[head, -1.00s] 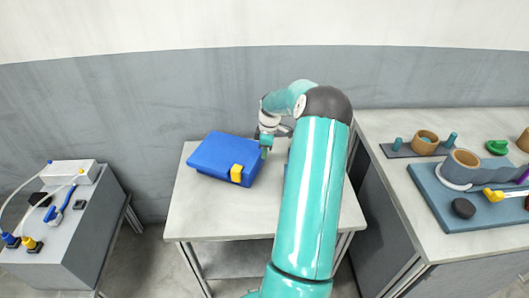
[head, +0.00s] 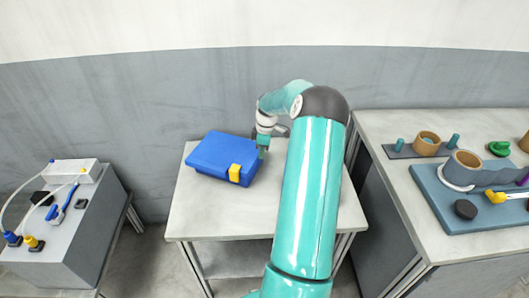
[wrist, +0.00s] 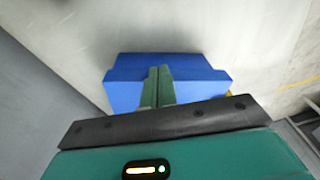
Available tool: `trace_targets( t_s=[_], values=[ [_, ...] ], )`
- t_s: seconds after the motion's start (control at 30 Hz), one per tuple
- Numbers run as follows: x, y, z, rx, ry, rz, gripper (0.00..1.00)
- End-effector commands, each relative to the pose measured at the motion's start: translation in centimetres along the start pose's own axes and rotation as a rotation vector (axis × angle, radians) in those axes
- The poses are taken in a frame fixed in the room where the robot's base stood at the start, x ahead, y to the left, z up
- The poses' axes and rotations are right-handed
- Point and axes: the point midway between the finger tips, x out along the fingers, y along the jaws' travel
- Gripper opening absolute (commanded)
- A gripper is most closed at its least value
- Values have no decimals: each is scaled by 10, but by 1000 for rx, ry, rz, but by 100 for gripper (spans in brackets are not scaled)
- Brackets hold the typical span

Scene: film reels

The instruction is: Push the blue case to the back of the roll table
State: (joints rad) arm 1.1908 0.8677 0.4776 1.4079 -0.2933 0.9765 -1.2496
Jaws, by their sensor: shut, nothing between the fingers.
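The blue case (head: 222,157) with a yellow latch (head: 234,173) lies on the back left part of the roll table (head: 215,218), turned at an angle. My gripper (head: 263,152) is at the case's right side, low over the table; its fingertips look close to or against the case. In the wrist view my gripper (wrist: 158,86) has its two green fingers shut together, with nothing between them, in front of the blue case (wrist: 190,68). Whether they touch it is hard to tell. My arm hides the table's right part.
A grey cabinet (head: 75,240) with a white box and cables stands at the left. A longer bench (head: 460,245) at the right holds cups and a blue tray (head: 440,195). The grey wall (head: 120,110) rises behind the table. The table's front is clear.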

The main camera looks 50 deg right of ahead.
Motion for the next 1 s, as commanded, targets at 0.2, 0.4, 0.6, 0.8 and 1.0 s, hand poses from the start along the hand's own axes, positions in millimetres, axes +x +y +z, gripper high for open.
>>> trace_targets(
  t_s=[0.2,0.4,0.6,0.8,1.0],
  values=[
    [1,0,-10,-3,2,0,0],
    [1,0,-17,-3,2,1,0],
    [2,0,-25,-3,2,1,0],
    [2,0,-20,-1,2,1,0],
    [0,0,-9,0,1,1,0]
  ],
)
